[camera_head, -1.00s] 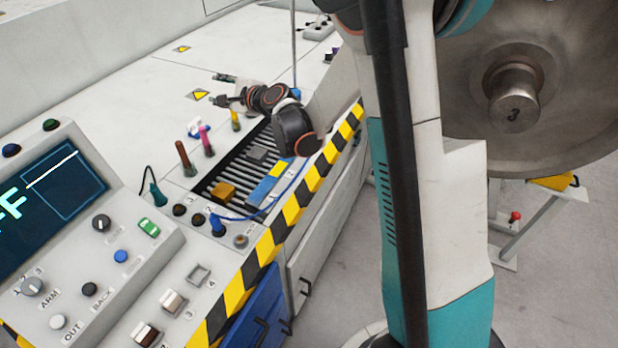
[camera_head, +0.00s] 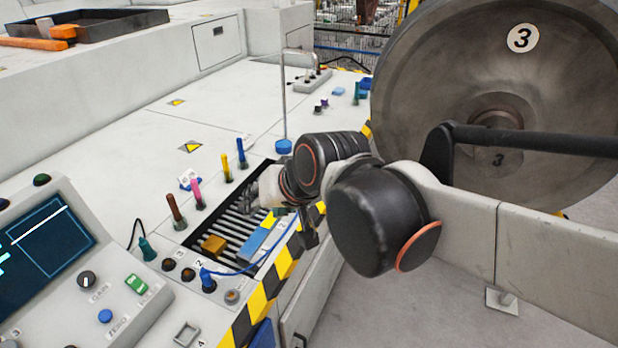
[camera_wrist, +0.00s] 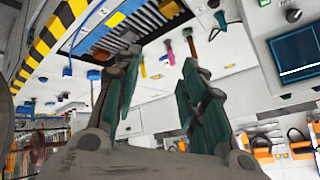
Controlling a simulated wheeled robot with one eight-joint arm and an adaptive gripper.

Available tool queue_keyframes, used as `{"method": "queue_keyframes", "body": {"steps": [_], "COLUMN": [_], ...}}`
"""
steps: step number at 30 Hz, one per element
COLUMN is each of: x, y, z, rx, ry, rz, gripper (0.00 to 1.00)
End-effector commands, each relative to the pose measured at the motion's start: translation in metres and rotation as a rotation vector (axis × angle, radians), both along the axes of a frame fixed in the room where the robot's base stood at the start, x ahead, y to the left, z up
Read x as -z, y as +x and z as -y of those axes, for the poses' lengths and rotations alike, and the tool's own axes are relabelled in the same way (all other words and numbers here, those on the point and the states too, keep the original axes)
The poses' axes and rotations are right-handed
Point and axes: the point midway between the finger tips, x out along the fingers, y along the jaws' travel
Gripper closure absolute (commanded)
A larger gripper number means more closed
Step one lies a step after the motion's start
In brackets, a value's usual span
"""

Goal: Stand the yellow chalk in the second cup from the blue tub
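The yellow chalk (camera_head: 227,166) stands upright on the bench in a small dark holder, between a blue stick (camera_head: 241,154) and a pink stick (camera_head: 196,192). A brown stick (camera_head: 175,212) stands nearer in the same row. The blue tub (camera_head: 284,146) with a thin rod rising from it is beyond the row. My gripper (camera_head: 260,190) hangs over the slatted recess, right of the row. In the wrist view its teal fingers (camera_wrist: 163,62) are spread with nothing seen between them in grip. The yellow chalk (camera_wrist: 143,69) shows small beyond the left finger. The cup interiors cannot be made out.
A control panel (camera_head: 60,270) is at left, and a large wheel (camera_head: 480,80) at right.

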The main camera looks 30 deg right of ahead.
Motion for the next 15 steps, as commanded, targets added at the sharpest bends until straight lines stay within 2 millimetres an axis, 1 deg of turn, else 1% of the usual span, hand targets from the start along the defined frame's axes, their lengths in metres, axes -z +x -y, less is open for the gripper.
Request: {"method": "queue_keyframes", "body": {"steps": [1, 3, 6, 10, 15], "x": [0.005, 0.011, 0.019, 0.025, 0.027], "y": [-0.018, -0.039, -0.062, -0.078, -0.083], "z": [0.005, 0.013, 0.022, 0.029, 0.032], "rx": [-0.032, -0.077, -0.128, -0.167, -0.18], "ry": [-0.059, -0.141, -0.233, -0.301, -0.326], "rz": [-0.011, -0.029, -0.051, -0.069, -0.076], "gripper": [0.62, 0.62, 0.62, 0.62, 0.62]}}
